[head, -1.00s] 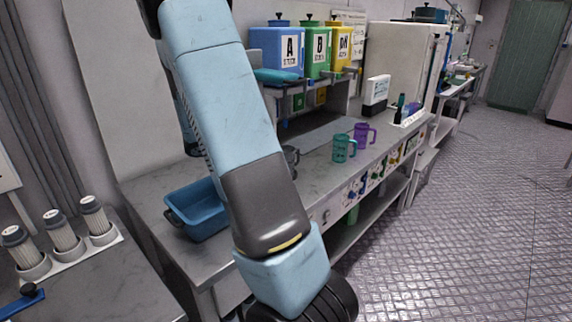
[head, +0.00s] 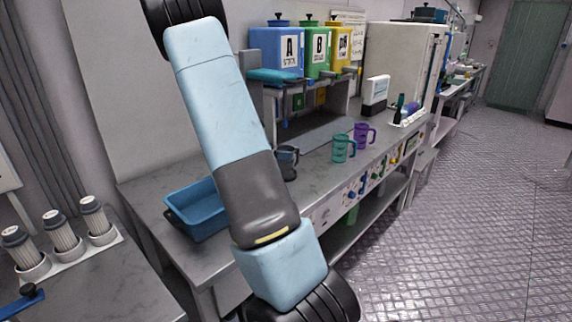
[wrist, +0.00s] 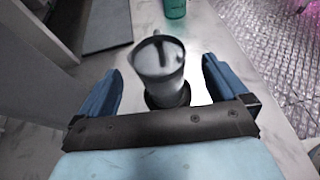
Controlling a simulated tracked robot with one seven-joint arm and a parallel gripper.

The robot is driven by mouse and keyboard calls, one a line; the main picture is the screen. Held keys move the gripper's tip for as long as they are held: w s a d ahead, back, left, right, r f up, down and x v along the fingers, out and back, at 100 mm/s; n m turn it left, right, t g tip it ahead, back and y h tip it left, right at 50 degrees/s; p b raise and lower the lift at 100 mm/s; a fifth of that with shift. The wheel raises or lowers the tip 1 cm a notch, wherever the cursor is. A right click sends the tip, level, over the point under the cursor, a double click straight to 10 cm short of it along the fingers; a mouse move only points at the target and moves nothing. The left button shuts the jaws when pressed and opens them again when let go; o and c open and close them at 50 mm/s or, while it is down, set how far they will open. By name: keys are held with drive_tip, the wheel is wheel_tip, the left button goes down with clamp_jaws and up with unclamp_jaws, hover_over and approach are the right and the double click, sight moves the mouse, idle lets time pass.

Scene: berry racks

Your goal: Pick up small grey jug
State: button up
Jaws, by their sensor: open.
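The small grey jug (wrist: 158,62) stands upright on the grey bench top in the wrist view, its rim toward the camera and a dark ring at its base. It also shows in the head view (head: 288,160), partly hidden behind my arm. My gripper (wrist: 160,68) is open, with one blue finger on each side of the jug. A gap shows between the jug and each finger, so it is not gripped. The fingers cannot be made out in the head view.
A teal mug (head: 342,148) and a purple mug (head: 363,135) stand to the right along the bench. A blue tray (head: 192,207) lies at the left. Blue, green and yellow containers (head: 317,50) stand on a shelf behind. Bare bench surrounds the jug.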

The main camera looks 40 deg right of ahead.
sight(287, 167)
drive_tip(key=x, duration=0.4)
drive_tip(key=shift+d+f, duration=0.2)
drive_tip(key=shift+d, duration=0.1)
drive_tip(key=c, duration=1.1)
